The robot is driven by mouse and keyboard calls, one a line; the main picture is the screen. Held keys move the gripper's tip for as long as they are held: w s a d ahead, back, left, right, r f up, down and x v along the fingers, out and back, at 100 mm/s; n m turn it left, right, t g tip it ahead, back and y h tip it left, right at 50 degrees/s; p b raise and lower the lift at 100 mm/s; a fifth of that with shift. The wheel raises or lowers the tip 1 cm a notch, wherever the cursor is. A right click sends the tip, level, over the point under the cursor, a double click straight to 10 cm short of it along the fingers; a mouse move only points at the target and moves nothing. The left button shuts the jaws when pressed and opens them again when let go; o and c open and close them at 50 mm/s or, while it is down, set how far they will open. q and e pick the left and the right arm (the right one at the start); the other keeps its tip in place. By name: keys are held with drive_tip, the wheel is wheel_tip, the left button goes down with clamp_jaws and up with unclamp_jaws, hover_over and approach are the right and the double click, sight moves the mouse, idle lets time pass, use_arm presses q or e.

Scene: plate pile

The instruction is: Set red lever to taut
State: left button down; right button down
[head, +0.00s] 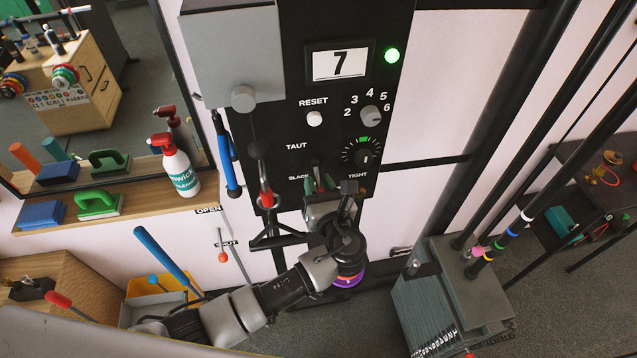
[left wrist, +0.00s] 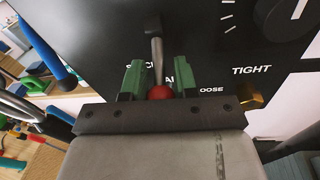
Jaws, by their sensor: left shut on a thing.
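The red lever has a grey shaft and a red ball end (left wrist: 160,92). In the left wrist view it hangs from a dark pivot, with its ball low near the SLACK lettering. In the head view its shaft (head: 317,163) shows small on the black panel (head: 290,100), between the TAUT label above and the SLACK label below. My left gripper (head: 321,184) is at the panel, its green fingers on either side of the ball and shut on it. The ball is hidden in the head view. My right gripper is not in view.
A TIGHT dial (head: 362,153) is at the right. A blue handle (head: 228,160) and a spray bottle (head: 176,168) stand farther left. A weight stack (head: 450,295) is at lower right.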

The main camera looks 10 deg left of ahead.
sight(316, 179)
use_arm(q)
drive_tip(key=shift+s+d+r+g+h+p, duration=0.1)
drive_tip(key=shift+s+r+g+h+p, duration=0.15)
drive_tip(key=shift+r+g+h+p, duration=0.4)
drive_tip(key=shift+s+d+r+m+g+h+b, duration=0.1)
drive_tip(key=shift+r+g+h, duration=0.15)
drive_tip(key=shift+g, duration=0.55)
drive_tip(key=shift+s+a+r+m+g+h+b, duration=0.1)
drive_tip(key=shift+r+g, duration=0.15)
drive_tip(key=shift+g, duration=0.5)
drive_tip(key=shift+s+d+r+m+g+h+b, duration=0.1)
drive_tip(key=shift+r+g+h, duration=0.15)
drive_tip(key=shift+g, duration=0.55)
drive_tip(key=c, duration=1)
unclamp_jaws()
drive_tip(key=shift+o, duration=0.2)
drive_tip(key=b+v, duration=0.2)
drive_tip(key=v, duration=0.8)
drive_tip(key=shift+s+d+r, duration=0.15)
drive_tip(key=shift+s+r, duration=0.1)
